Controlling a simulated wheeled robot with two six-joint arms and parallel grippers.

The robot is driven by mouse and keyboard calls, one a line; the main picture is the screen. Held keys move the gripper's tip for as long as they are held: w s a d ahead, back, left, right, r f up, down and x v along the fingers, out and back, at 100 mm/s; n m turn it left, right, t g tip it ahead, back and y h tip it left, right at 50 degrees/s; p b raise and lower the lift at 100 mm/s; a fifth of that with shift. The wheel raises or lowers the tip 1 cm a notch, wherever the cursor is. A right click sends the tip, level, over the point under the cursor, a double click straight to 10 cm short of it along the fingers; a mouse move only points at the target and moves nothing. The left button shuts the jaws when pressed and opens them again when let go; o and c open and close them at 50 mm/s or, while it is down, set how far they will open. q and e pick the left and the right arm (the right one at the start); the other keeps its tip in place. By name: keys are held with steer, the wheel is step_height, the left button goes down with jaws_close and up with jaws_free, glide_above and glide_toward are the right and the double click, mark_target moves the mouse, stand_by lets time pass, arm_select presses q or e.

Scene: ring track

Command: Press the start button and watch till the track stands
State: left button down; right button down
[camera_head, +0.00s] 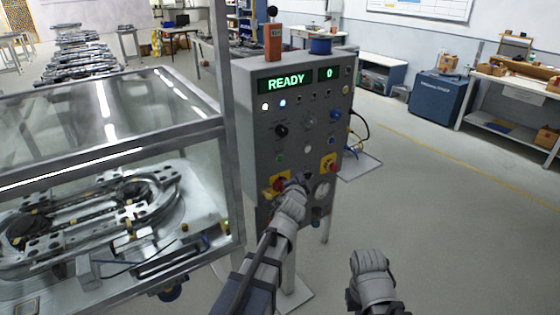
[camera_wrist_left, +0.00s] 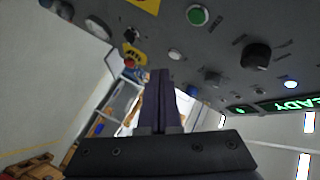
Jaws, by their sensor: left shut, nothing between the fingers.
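The grey control panel (camera_head: 262,115) stands upright on a post, its display (camera_head: 286,82) reading "READY" and a smaller one (camera_head: 329,73) "0". A green button (camera_head: 281,160) is low on its face; it shows at the top of the left wrist view (camera_wrist_left: 197,15). I cannot read which button is start. The ring track (camera_head: 110,215) lies inside the glazed case at left. My left gripper (camera_head: 298,183) is shut and empty before the panel's lower part, below and right of the green button; contact is unclear. My right gripper (camera_head: 372,264) is low at right, jaws unclear.
Red buttons on yellow plates (camera_head: 328,164), a black knob (camera_head: 281,131) and a white button (camera_head: 308,149) crowd the panel. The glazed case's metal frame (camera_head: 226,60) is close on the left. A blue cabinet (camera_head: 437,95) stands back right. The floor at right is open.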

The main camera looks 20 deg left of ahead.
mark_target(280, 159)
arm_select(q)
steer(key=shift+w+a, duration=0.9)
steer(key=shift+a, duration=0.25)
steer(key=shift+w+a, duration=0.9)
steer(key=shift+a, duration=0.2)
steer(key=shift+w+a, duration=0.9)
steer(key=shift+a, duration=0.25)
steer(key=shift+a, duration=0.1)
steer(key=shift+w+a, duration=0.25)
